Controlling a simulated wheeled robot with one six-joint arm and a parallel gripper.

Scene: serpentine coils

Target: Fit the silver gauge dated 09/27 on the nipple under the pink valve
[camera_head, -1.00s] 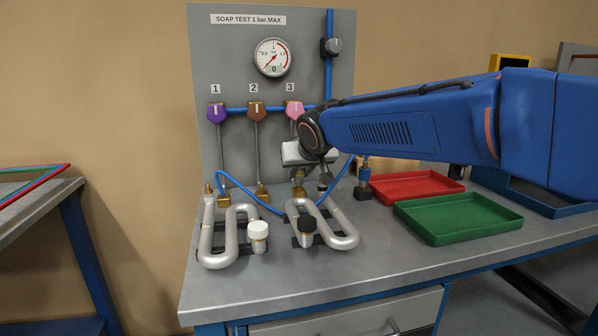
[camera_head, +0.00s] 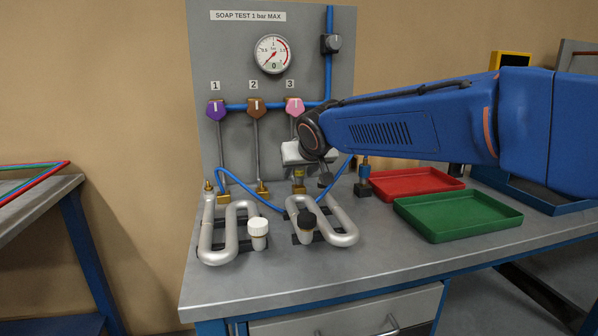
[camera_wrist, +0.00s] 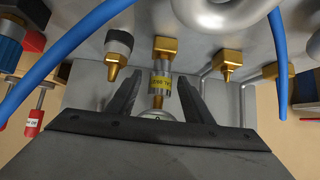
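The pink valve (camera_head: 294,106) is under the number 3 on the grey panel, with a thin pipe running down from it. In the wrist view a silver gauge body (camera_wrist: 160,83) with a yellow tag stands in line with a brass nipple (camera_wrist: 163,47) and seems to meet it. The tag's print is upside down and only partly readable. Part of a pale round dial shows at the palm edge. My gripper (camera_wrist: 159,80) has its two dark fingers on either side of the gauge, with gaps visible on both sides. In the head view the arm partly hides the gauge (camera_head: 299,173).
Blue hoses (camera_wrist: 72,42) run close to the gripper. Red (camera_head: 419,193) and green (camera_head: 457,226) trays are on the right.

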